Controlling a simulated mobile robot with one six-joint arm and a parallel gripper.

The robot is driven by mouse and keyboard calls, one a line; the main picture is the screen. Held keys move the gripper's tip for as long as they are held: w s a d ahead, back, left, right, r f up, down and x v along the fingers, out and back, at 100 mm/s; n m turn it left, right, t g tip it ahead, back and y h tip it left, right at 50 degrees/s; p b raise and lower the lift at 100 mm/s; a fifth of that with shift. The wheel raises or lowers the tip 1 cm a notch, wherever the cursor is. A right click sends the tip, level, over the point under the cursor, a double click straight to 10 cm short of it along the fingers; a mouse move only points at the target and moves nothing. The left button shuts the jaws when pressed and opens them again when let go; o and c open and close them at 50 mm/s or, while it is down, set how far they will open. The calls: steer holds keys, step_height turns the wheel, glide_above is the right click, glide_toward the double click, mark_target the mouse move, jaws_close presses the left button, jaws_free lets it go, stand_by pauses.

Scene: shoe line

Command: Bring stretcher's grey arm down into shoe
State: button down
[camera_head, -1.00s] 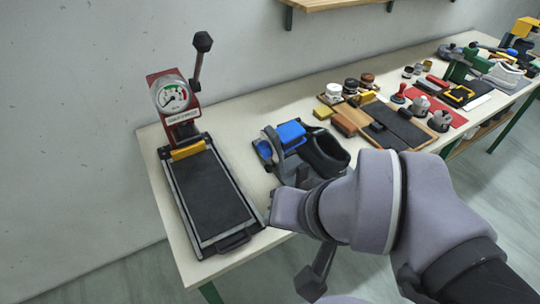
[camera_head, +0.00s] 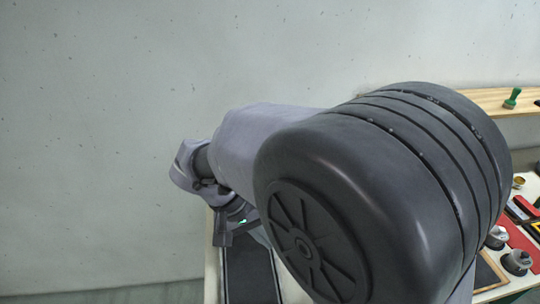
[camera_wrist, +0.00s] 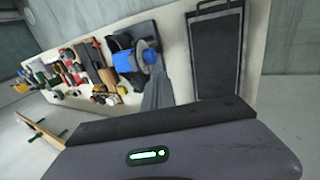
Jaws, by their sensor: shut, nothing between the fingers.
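The stretcher (camera_wrist: 122,42), with blue blocks and a dark body, stands on the pale bench in the wrist view. A dark shape by it (camera_wrist: 140,30) looks like part of the shoe, but I cannot tell the two apart well, and I cannot make out the grey arm's position. My gripper (camera_wrist: 155,78) is shut and empty, pointing toward the bench, and its fingers overlap the stretcher's near side in the picture. I cannot tell whether they touch it. In the head view my gripper (camera_head: 222,238) is partly visible over the bench; my arm hides the stretcher and shoe.
A black flat tray (camera_wrist: 216,50) lies right of the stretcher in the wrist view; its edge also shows in the head view (camera_head: 250,278). Several tools and boards (camera_wrist: 70,68) line the bench to the left. A wall shelf (camera_head: 490,101) is at the right.

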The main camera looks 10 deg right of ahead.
steer(key=d+f+b, duration=0.2)
steer(key=d+f, duration=0.6)
steer(key=shift+s+f+b, duration=0.15)
steer(key=shift+f+b, duration=0.1)
steer(key=shift+b, duration=0.15)
steer(key=shift+d+r, duration=0.1)
steer(key=shift+d, duration=0.05)
